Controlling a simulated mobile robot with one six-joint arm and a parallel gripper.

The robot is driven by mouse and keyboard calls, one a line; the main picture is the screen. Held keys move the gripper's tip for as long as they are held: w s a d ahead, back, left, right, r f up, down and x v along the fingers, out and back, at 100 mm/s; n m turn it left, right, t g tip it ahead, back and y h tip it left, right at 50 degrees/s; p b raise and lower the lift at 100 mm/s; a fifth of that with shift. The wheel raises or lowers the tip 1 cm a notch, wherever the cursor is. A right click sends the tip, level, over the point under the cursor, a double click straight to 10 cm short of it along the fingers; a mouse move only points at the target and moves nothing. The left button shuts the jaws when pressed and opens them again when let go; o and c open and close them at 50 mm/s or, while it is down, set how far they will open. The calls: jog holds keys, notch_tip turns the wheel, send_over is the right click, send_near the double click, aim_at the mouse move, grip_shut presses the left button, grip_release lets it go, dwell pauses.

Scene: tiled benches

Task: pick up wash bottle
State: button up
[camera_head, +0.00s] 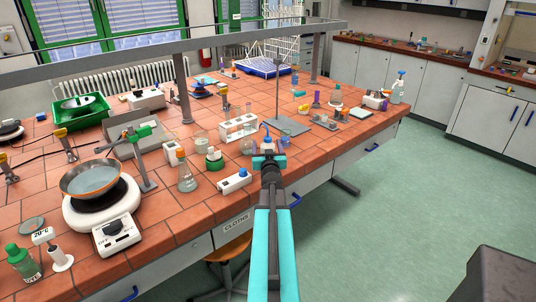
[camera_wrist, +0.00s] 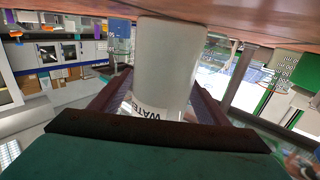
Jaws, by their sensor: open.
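The wash bottle (camera_head: 267,143) stands on the tiled bench near its front edge, with a blue cap and a bent blue spout. Its lower part is hidden behind my gripper (camera_head: 269,161) in the head view. In the wrist view, the white bottle body (camera_wrist: 165,65), with a "WATER" label, sits between the two fingers of my gripper (camera_wrist: 160,92). The fingers are open, one on each side of the bottle. Whether either finger touches it cannot be told.
A metal stand (camera_head: 290,125) is just behind the bottle. A white test tube rack (camera_head: 238,128), a flask (camera_head: 187,172) and a white box with a blue knob (camera_head: 234,180) are to its left.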

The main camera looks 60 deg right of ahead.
dwell(0.3)
jog(key=c, duration=0.8)
jog(key=shift+c, duration=0.2)
jog(key=shift+r, duration=0.15)
